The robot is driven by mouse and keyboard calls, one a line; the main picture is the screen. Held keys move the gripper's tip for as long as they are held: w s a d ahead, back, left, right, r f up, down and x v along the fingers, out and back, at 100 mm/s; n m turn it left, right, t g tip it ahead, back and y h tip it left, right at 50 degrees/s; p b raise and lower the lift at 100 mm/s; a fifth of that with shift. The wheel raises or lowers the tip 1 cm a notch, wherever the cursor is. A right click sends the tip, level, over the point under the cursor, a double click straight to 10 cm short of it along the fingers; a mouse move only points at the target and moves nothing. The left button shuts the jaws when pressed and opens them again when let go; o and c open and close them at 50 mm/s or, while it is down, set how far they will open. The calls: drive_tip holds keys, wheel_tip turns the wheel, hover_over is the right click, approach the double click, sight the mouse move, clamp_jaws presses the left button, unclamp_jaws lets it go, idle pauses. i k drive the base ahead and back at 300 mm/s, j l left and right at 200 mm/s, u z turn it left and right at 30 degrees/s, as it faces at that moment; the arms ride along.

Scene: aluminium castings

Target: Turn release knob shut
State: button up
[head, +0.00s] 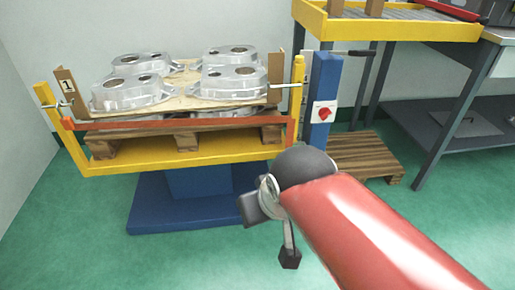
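A red release knob (323,114) sits on a white plate on the blue post (325,85), right of the yellow lift platform. It is too small for me to read which way it is turned. My red arm reaches in from the lower right. The dark parts at its end, with my gripper (269,234), are below and left of the knob and apart from it. The arm partly hides the gripper, and I cannot tell whether its fingers are open or shut. I see nothing held in it.
Several aluminium castings (232,82) lie on a board on the yellow platform (180,160), above a blue base (160,207). A wooden pallet (365,156) lies behind my arm. A grey workbench (450,115) stands at the right. Green floor is free in front.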

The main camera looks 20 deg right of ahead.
sight(324, 113)
drive_tip(key=k+l, duration=0.1)
drive_tip(key=l, duration=0.4)
drive_tip(key=k+l, duration=0.1)
drive_tip(key=l, duration=0.4)
drive_tip(key=l+u, duration=0.1)
drive_tip(key=l, duration=0.35)
drive_tip(key=k+l, duration=0.15)
drive_tip(key=l, duration=0.35)
